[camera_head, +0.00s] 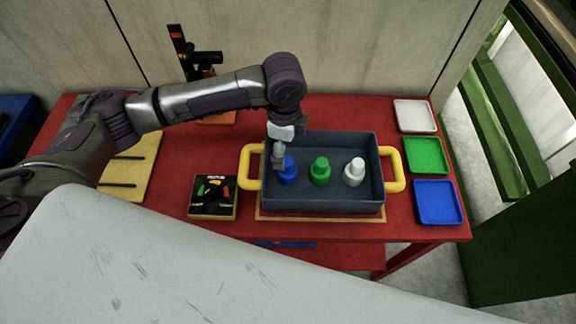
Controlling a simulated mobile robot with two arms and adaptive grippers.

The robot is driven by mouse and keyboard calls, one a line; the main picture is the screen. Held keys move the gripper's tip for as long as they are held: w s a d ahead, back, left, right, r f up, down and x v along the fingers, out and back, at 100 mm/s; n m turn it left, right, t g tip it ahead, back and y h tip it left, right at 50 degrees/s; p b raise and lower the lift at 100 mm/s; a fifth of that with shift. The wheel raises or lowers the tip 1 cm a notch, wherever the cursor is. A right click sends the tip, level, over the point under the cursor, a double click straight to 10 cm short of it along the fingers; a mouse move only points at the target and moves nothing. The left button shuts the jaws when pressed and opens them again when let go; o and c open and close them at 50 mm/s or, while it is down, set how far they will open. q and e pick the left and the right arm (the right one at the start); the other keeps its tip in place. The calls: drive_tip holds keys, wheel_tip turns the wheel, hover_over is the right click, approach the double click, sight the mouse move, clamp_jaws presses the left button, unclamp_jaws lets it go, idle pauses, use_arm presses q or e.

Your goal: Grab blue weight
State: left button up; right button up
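The blue weight (288,177) stands at the left end inside a dark blue-grey tray (325,204) with yellow side handles. My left arm comes in from the left, and its gripper (279,160) points down at the blue weight's upper left side. The fingers overlap the top of the weight, so I cannot tell whether they touch it or are closed on it. A green weight (320,173) and a white weight (354,173) stand in the same tray to the right. My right gripper is not in view.
White (415,116), green (427,155) and blue (438,203) small trays line the right of the red table (330,110). A black box with coloured marks (213,197) sits left of the tray. A yellow board (130,167) lies farther left, and a dark stand (183,55) is behind.

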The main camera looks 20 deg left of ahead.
sight(287, 161)
use_arm(q)
wheel_tip(287, 161, down, 3)
drive_tip(key=shift+w+f, duration=0.1)
drive_tip(key=f, duration=0.1)
drive_tip(key=f+p, duration=0.1)
drive_tip(key=f, duration=0.1)
drive_tip(key=shift+w+d, duration=0.1)
drive_tip(key=shift+d, duration=0.1)
wheel_tip(287, 161, down, 3)
drive_tip(key=shift+d+f+p, duration=0.1)
drive_tip(key=shift+f+p, duration=0.1)
drive_tip(key=shift+p, duration=0.35)
drive_tip(key=shift+f, duration=0.15)
drive_tip(key=c, duration=1.4)
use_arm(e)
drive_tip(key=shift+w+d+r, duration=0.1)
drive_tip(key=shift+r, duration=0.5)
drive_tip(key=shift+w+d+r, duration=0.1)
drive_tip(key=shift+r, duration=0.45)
